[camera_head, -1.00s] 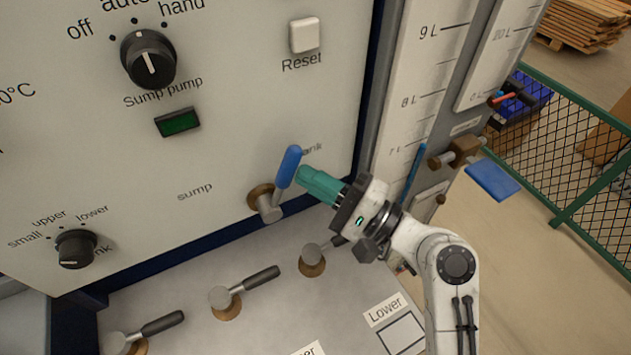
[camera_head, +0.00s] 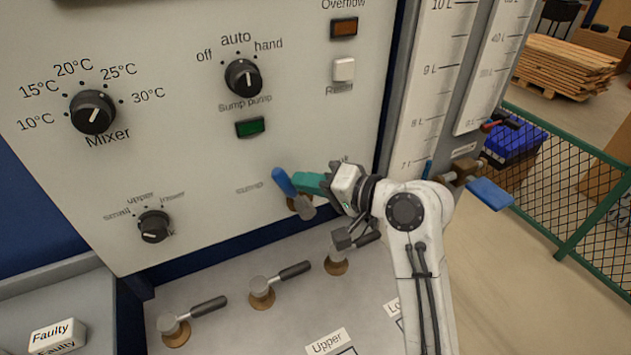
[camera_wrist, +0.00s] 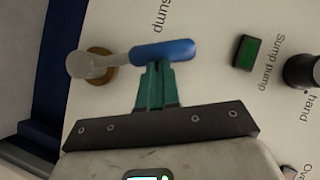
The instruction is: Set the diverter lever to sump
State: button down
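The diverter lever has a blue handle (camera_head: 284,181) and a grey hub (camera_head: 305,211) on a brass fitting low on the white panel. The handle leans up and to the left, between the "sump" label (camera_head: 250,187) and the partly hidden "tank" label. My gripper (camera_head: 304,182) reaches it from the right, with its teal fingers at the handle's right side. In the wrist view, the fingers (camera_wrist: 155,70) are together, their tips against the side of the blue handle (camera_wrist: 162,50), not around it.
Several dark-handled valves (camera_head: 262,290) stand on the grey ledge below the panel. A selector knob (camera_head: 154,226) and a pump knob (camera_head: 243,77) are on the panel. Level scales (camera_head: 430,90) rise at right, with a blue-handled valve (camera_head: 490,193) beside them.

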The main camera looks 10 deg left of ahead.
jog(key=shift+s+a+f, duration=0.15)
jog(key=shift+s+a, duration=0.2)
jog(key=shift+a, duration=0.15)
jog(key=shift+s+a, duration=0.1)
jog(key=shift+p, duration=0.3)
